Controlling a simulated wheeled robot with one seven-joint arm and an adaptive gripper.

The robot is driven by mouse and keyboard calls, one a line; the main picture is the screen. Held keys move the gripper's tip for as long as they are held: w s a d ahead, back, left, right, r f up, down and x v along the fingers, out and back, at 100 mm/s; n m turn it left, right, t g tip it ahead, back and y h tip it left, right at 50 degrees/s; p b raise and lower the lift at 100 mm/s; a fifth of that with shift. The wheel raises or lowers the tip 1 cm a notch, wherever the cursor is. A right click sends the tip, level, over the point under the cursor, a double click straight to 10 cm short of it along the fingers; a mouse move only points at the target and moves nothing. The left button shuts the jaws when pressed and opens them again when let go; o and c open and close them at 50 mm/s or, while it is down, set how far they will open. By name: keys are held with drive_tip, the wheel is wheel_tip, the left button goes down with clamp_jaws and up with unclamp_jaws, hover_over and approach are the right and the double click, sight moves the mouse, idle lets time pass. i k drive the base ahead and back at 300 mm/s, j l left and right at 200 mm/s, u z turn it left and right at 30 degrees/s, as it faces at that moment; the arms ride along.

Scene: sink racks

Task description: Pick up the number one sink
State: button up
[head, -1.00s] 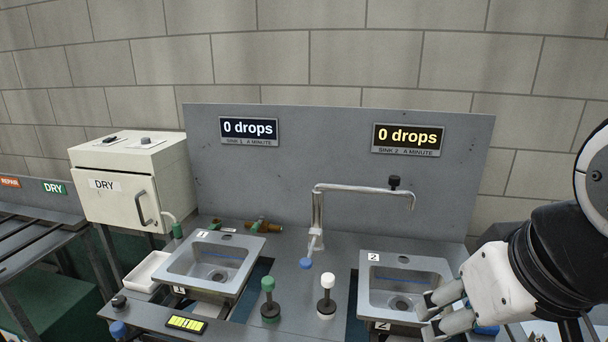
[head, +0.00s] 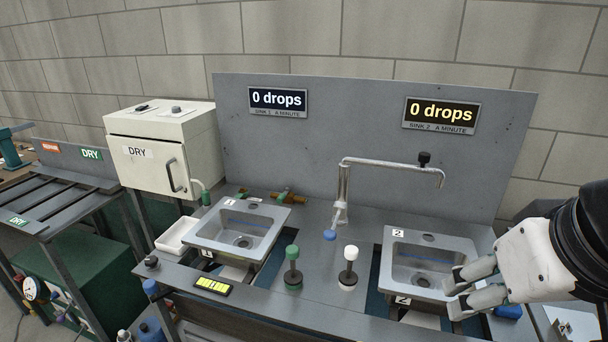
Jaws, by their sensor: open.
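The number one sink (head: 240,229) is a grey metal basin with a "1" label on its rim. It sits in the left opening of the bench, below the "SINK 1" sign (head: 278,101). The number two sink (head: 425,262) is a like basin with "2" labels in the right opening. My gripper (head: 455,291) is at the right, its fingers apart and empty, over or beside the right front rim of the number two sink. I cannot tell whether it touches that rim. It is well to the right of the number one sink.
A bent tap (head: 390,166) stands between the sinks. A green-topped knob (head: 292,268) and a white-topped knob (head: 349,268) rise from the bench front. A white tray (head: 177,236) and the DRY cabinet (head: 150,160) are left of sink one. A slatted rack (head: 50,196) is far left.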

sight(231, 234)
drive_tip(key=i+j, duration=0.15)
drive_tip(key=j, duration=0.2)
drive_tip(key=i+j, duration=0.1)
drive_tip(key=j, duration=0.3)
drive_tip(key=i+j, duration=0.15)
drive_tip(key=j, duration=0.2)
drive_tip(key=i+j+z, duration=0.1)
drive_tip(key=j, duration=0.25)
drive_tip(key=i+j, duration=0.1)
drive_tip(key=j, duration=0.3)
drive_tip(key=i+j, duration=0.15)
drive_tip(key=j, duration=0.2)
